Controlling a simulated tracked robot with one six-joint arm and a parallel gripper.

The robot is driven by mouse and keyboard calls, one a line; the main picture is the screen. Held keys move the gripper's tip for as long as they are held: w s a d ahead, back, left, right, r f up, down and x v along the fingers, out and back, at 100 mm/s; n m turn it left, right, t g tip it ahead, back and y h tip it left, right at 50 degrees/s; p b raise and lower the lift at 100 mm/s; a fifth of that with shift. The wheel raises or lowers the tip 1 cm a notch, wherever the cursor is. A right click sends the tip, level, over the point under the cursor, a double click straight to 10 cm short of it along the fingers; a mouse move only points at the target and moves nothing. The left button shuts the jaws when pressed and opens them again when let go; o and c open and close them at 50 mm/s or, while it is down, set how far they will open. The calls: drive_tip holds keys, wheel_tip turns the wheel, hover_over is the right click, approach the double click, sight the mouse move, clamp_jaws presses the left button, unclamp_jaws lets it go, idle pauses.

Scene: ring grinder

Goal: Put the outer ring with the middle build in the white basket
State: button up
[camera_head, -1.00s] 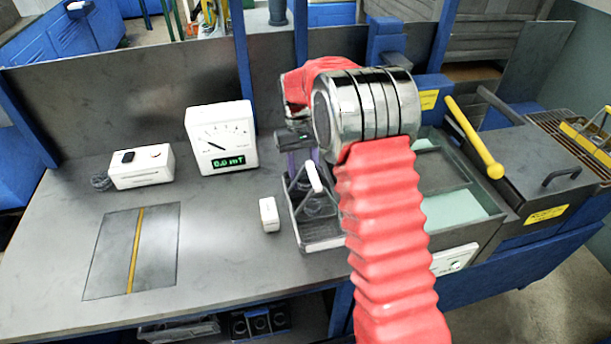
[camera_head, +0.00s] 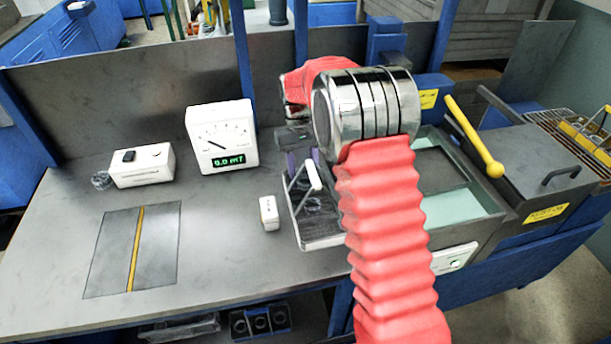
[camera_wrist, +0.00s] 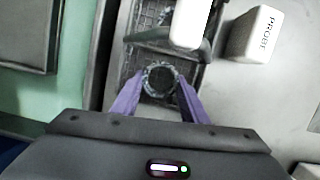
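The basket (camera_head: 322,243) is a dark wire tray with a white handle (camera_head: 313,175), standing on the bench. In the wrist view its mesh (camera_wrist: 196,72) and the white handle (camera_wrist: 190,22) lie ahead of my gripper. My gripper (camera_wrist: 160,82) has two purple fingers spread apart, over the basket. A dark round ring (camera_wrist: 159,80) lies in the basket, between the fingertips in the picture. Whether the fingers touch it is unclear. Its build cannot be read. Another dark curved shape (camera_wrist: 150,38) shows partly beneath the handle. My arm hides part of the basket in the head view.
A white probe block (camera_head: 269,213) stands just left of the basket. The grinder tray with a green floor (camera_head: 450,206) is at right.

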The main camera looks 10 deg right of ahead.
drive_tip(key=shift+o, duration=1.1)
drive_tip(key=shift+s+f, duration=0.15)
drive_tip(key=shift+f, duration=0.3)
drive_tip(key=v, duration=1.3)
drive_tip(key=shift+r, duration=0.1)
